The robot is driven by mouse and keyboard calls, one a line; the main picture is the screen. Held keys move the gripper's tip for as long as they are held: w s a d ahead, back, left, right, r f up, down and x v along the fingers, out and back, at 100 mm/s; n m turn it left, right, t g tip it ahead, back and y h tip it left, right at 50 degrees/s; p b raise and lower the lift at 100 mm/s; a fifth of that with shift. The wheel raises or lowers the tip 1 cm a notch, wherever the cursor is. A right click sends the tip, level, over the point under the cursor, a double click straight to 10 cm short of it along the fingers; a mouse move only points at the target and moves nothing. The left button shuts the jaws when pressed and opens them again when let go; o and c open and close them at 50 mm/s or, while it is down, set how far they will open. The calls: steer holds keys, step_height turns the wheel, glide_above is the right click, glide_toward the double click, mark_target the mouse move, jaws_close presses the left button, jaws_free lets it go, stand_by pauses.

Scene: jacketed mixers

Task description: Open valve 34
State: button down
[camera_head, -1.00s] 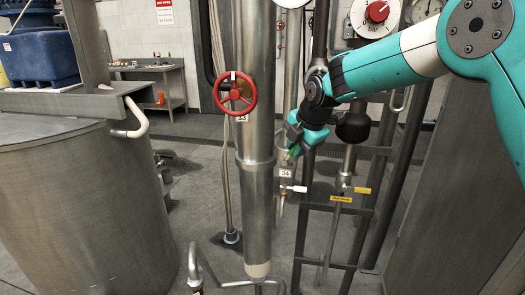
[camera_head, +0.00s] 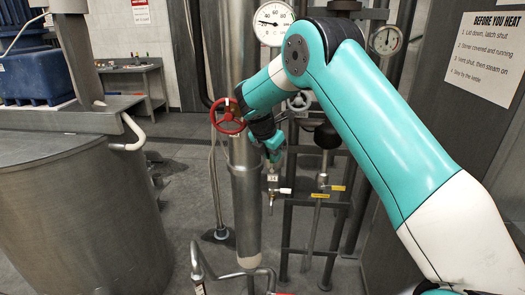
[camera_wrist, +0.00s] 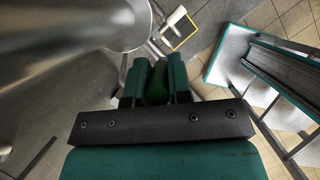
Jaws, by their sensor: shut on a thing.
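The 34 label (camera_head: 272,178) is on a thin vertical pipe just right of the thick steel column. My gripper (camera_head: 274,156) is right above the label, at the pipe. In the wrist view my gripper (camera_wrist: 158,75) has its fingers close together, shut on a dark green handle (camera_wrist: 157,88) between them. The handle is mostly hidden by the fingers, so its angle is hard to tell. It appears to belong to valve 34.
The thick steel column (camera_head: 247,205) and its red handwheel (camera_head: 228,117) stand close left of my gripper. A white lever (camera_head: 285,190) is just below it. A yellow-tagged pipe (camera_head: 322,181) and a dark frame (camera_head: 300,235) stand to the right. A steel tank (camera_head: 70,220) is at left.

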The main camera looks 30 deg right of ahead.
stand_by(0.3)
steer(key=c, duration=1.1)
jaws_free()
steer(key=shift+o, duration=0.2)
steer(key=v, duration=1.7)
steer(key=shift+b, duration=0.3)
steer(key=shift+s+a+r, duration=0.15)
steer(key=s+a+f+m+y+b, duration=0.2)
steer(key=s+a+f+m, duration=0.1)
steer(key=s, duration=0.9)
steer(key=s+a+f+m+g+y+b, duration=0.1)
steer(key=s+a+m, duration=0.5)
steer(key=s, duration=0.6)
steer(key=s+a+f+m+y+b, duration=0.4)
steer(key=s+a+f+m+y, duration=0.1)
steer(key=s, duration=0.8)
steer(key=shift+a+f+m+g, duration=0.3)
steer(key=shift+f+m, duration=0.2)
steer(key=shift+m, duration=0.2)
